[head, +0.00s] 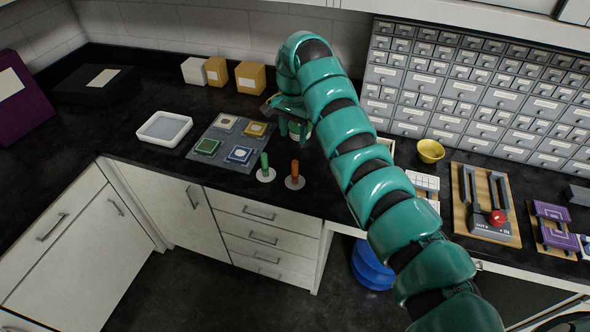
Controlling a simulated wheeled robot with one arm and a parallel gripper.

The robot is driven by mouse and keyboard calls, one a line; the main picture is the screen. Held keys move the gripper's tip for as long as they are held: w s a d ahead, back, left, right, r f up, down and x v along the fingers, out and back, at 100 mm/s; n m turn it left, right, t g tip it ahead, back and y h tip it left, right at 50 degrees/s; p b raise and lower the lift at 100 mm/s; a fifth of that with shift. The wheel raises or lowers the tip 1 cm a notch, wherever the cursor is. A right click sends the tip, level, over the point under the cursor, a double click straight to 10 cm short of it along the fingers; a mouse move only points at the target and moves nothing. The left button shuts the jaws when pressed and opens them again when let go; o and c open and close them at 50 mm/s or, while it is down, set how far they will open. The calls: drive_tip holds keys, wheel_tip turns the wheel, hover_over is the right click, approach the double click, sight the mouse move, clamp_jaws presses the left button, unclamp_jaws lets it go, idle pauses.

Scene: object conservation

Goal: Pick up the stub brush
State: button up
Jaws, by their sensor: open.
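My gripper (294,130) hangs over the black counter, right of the grey board, with its two green fingers apart and pointing down. A small pale thing shows between or behind the fingers, too small to tell what it is. Two short-handled tools stand upright on round pale bases near the counter's front edge: one green (265,165), one orange (294,176). Both are in front of my gripper and apart from it. I cannot tell for sure which thing is the stub brush. My arm hides part of the counter to the right.
A grey board (222,164) with several coloured square pieces and a white tray (164,129) lie left of my gripper. Boxes (250,77) stand behind. A yellow bowl (430,151) and a wooden board (461,222) with a grey device are right of my arm.

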sight(294, 161)
wheel_tip(294, 161, down, 7)
drive_tip(key=shift+a, duration=0.1)
drive_tip(key=shift+f, duration=0.3)
drive_tip(key=shift+f+p, duration=0.55)
drive_tip(key=shift+f, duration=0.3)
drive_tip(key=shift+s+d+f+p, duration=0.2)
drive_tip(key=shift+s+f+p, duration=0.1)
drive_tip(key=shift+f+p, duration=0.45)
drive_tip(key=shift+s+d+f+p, duration=0.1)
drive_tip(key=shift+f+p, duration=0.65)
drive_tip(key=shift+f, duration=1.1)
drive_tip(key=c, duration=1)
